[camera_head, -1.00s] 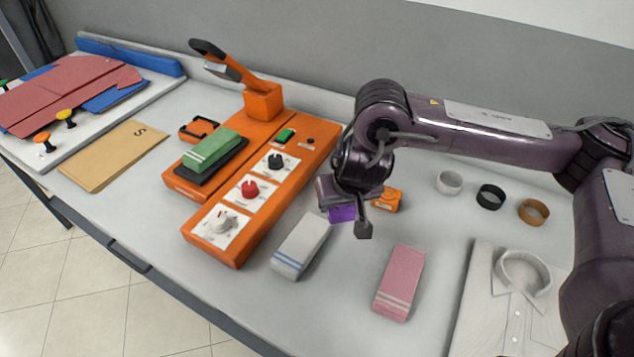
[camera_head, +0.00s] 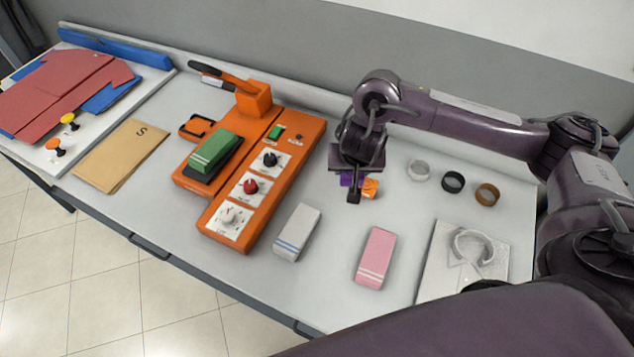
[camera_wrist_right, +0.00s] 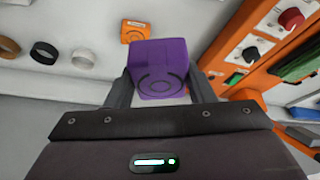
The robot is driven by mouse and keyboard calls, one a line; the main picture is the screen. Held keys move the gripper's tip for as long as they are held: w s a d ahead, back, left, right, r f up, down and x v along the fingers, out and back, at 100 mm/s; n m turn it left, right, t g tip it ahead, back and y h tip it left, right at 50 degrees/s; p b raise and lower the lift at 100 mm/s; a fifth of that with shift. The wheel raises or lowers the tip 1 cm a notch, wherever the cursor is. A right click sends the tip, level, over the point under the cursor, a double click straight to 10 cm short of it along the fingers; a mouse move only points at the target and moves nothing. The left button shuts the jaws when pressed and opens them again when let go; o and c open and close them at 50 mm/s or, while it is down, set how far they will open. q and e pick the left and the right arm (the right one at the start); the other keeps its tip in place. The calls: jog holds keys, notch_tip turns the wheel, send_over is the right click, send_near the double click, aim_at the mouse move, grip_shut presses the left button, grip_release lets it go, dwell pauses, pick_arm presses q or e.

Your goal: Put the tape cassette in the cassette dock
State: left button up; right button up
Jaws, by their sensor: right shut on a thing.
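A purple block with a dark ring mark (camera_wrist_right: 158,70), probably the tape cassette, is between the fingers of my right gripper (camera_wrist_right: 160,92). In the head view the purple block (camera_head: 346,180) is mostly hidden under my right gripper (camera_head: 348,188), which is shut on it. I cannot tell its height over the table. My left gripper is not in view.
The orange machine (camera_head: 226,196) has knobs, a lever (camera_head: 225,78) and a green block (camera_head: 215,151) on a dark pad. White (camera_head: 297,232) and pink (camera_head: 376,258) blocks lie in front. Several rings and a folded shirt (camera_head: 465,262) are at right. An envelope (camera_head: 122,156) lies at left.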

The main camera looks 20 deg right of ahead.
notch_tip(320, 180, down, 10)
jog(key=b, duration=0.7)
send_over(345, 215)
jog(key=s, duration=0.1)
jog(key=f, duration=0.4)
jog(key=shift+s+a+f, duration=0.2)
jog(key=shift+a+f, duration=0.05)
jog(key=shift+f, duration=0.15)
jog(key=shift+f+b, duration=0.7)
jog(key=shift+f, duration=1.85)
jog(key=shift+f, duration=0.1)
jog(key=o, duration=1)
jog(key=shift+c, duration=0.2)
